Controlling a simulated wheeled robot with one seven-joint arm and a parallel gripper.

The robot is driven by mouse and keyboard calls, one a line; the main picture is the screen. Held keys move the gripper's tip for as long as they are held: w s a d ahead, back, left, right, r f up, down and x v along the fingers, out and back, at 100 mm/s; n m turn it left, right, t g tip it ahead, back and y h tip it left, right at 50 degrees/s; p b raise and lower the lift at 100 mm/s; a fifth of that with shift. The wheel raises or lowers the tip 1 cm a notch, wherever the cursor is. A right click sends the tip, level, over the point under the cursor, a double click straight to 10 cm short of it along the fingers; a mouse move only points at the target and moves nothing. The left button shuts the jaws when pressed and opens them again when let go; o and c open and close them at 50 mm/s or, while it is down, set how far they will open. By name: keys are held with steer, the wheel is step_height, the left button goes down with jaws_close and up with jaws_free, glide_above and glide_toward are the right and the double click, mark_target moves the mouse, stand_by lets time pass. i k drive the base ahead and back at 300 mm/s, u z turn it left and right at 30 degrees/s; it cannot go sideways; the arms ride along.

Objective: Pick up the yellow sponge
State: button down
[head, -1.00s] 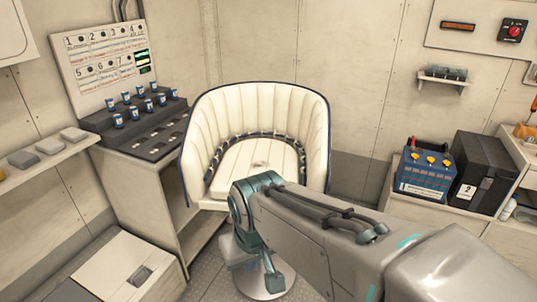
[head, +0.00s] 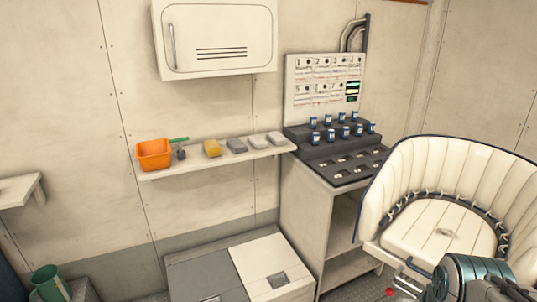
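The yellow sponge (head: 212,148) lies on a wall shelf (head: 170,174) in the head view, left of the middle. It sits between a small dark item with a green handle (head: 181,150) and a grey block (head: 236,145), with a small gap on either side. Its front and top are in plain sight. Only a teal and grey part of my arm shows at the lower right, in front of the chair and far from the sponge. I cannot make out my gripper's fingers.
An orange tub (head: 153,154) stands at the shelf's left end; pale blocks (head: 276,138) lie at its right. A wall cabinet (head: 217,40) hangs above. A low locker (head: 205,277), a console (head: 318,185) and a white chair (head: 435,227) stand nearby. A green bucket (head: 48,284) is lower left.

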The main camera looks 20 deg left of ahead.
mark_target(213, 148)
steer(key=u, duration=0.6)
steer(key=i, duration=0.9)
steer(key=u, duration=0.8)
steer(key=i, duration=1.05)
steer(key=z, duration=0.05)
